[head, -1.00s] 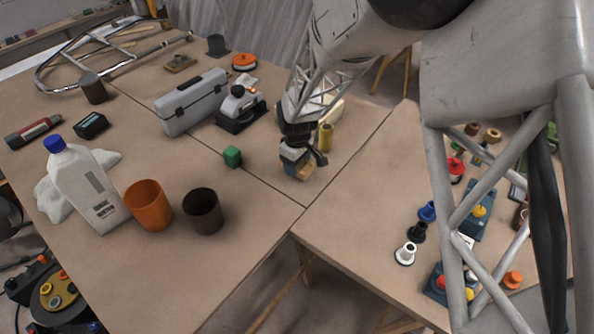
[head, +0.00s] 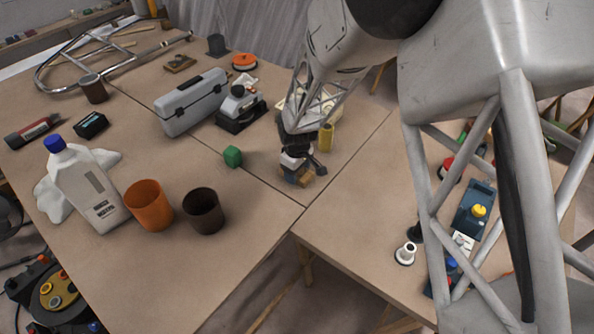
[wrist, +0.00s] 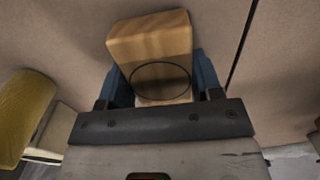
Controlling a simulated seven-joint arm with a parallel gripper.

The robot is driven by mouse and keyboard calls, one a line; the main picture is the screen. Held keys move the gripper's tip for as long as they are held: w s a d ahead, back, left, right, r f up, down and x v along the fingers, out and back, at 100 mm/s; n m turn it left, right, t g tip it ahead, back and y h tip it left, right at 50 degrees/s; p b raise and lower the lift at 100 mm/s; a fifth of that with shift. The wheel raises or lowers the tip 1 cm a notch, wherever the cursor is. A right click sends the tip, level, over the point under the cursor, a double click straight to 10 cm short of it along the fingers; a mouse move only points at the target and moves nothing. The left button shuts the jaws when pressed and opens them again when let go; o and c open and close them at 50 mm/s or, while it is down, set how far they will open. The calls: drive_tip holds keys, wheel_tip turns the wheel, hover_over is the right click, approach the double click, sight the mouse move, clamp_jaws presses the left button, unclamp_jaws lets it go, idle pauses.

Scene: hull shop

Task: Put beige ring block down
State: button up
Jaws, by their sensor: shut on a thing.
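The beige ring block (wrist: 150,45) is a pale wooden block with a thin black ring on its face, in the upper middle of the wrist view. My gripper (wrist: 162,88) is shut on it, with blue finger parts at both sides. In the head view, the block (head: 307,179) is low at the tabletop, near the seam between the tables. My gripper (head: 296,172) points down there and partly hides it. I cannot tell whether its underside touches the table.
A green cube (head: 232,156) lies to the left and a yellow cylinder (head: 326,137) stands close behind at right. A dark cup (head: 204,211) and an orange cup (head: 149,206) stand at front left. A grey toolbox (head: 191,101) stands behind. The tabletop in front of my gripper is clear.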

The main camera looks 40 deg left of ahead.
drive_tip(key=o, duration=1)
drive_tip(key=shift+c, duration=0.2)
drive_tip(key=shift+r, duration=0.1)
wheel_tip(320, 180, up, 12)
idle(0.8)
